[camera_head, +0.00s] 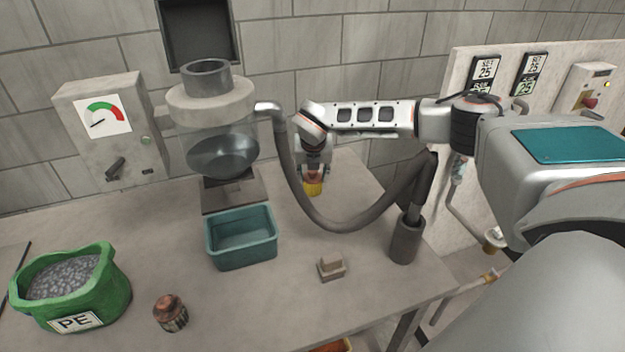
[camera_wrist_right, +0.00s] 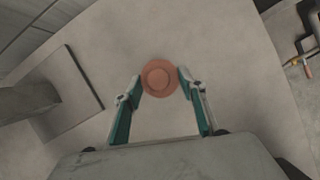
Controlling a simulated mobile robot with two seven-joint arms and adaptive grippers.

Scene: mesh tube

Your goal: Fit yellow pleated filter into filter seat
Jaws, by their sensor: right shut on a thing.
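The yellow pleated filter (camera_head: 313,188) is at the back of the table, right of the hopper, upright below my right gripper (camera_head: 314,172). In the right wrist view its round orange-brown cap (camera_wrist_right: 158,78) sits between the two fingertips, and my right gripper (camera_wrist_right: 158,82) is shut on it. I cannot tell whether its bottom touches the table. The hopper has an open grey cylinder (camera_head: 206,78) on top, which looks like the filter seat; its inside is mostly hidden. A dark lid (camera_head: 200,32) stands open behind it. My left gripper is not in view.
A grey hose (camera_head: 345,222) loops from the hopper around the gripper's front to a holder (camera_head: 405,240). A teal bin (camera_head: 242,237), a green pellet sack (camera_head: 112,285), a dark brown filter-like piece (camera_head: 171,313) and a small block (camera_head: 331,268) stand on the table. The front middle is clear.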

